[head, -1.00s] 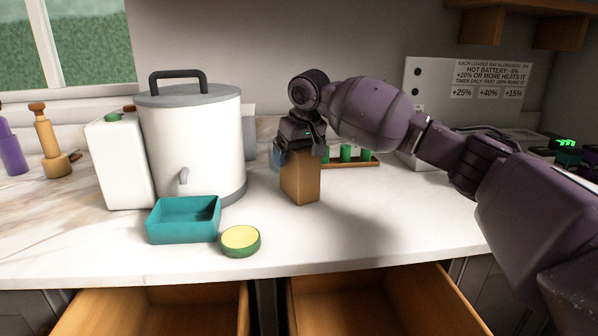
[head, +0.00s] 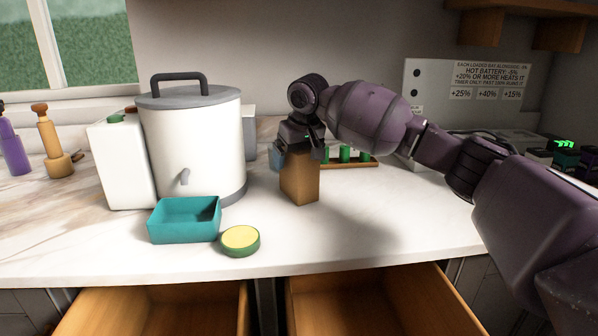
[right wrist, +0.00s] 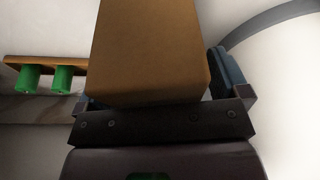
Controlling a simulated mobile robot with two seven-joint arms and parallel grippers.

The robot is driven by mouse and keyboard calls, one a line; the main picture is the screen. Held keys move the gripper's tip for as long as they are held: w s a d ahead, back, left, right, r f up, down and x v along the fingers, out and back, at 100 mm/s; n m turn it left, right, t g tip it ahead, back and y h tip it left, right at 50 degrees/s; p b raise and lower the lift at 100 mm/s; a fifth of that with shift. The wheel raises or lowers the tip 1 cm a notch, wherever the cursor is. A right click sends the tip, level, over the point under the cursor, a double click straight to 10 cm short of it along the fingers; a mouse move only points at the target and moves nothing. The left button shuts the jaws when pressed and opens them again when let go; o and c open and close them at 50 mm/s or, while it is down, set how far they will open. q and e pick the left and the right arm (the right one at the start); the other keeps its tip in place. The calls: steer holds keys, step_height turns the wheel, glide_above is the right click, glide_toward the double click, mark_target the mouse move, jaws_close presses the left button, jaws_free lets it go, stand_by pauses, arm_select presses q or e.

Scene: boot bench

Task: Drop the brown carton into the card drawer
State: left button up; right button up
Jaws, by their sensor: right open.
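The brown carton (head: 299,182) stands upright on the white counter, right of the big white urn. My right gripper (head: 299,148) is at the carton's top, coming from above and behind. In the right wrist view the carton (right wrist: 150,50) fills the space between the two open fingers (right wrist: 165,92), one on each side. I cannot tell whether either finger touches it. Two wooden drawers stand pulled out below the counter, a left one (head: 160,312) and a right one (head: 375,305). No label shows which is the card drawer. My left gripper is not in view.
The white urn (head: 190,140), a teal tray (head: 183,222) and a round green-and-yellow tin (head: 240,240) sit left of the carton. A wooden rack with green pieces (head: 350,158) is close behind it. The counter right of the carton (head: 400,215) is clear.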

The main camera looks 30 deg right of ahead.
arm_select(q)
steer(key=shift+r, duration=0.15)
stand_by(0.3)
arm_select(e)
steer(key=c, duration=1.1)
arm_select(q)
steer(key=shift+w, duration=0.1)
arm_select(e)
steer(key=shift+o, duration=0.2)
step_height(320, 180, up, 8)
steer(key=shift+f+p, duration=0.25)
steer(key=shift+p, duration=0.3)
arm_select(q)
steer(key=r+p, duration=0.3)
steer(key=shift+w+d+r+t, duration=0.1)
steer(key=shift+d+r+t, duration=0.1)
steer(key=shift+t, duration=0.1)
arm_select(e)
step_height(320, 180, up, 13)
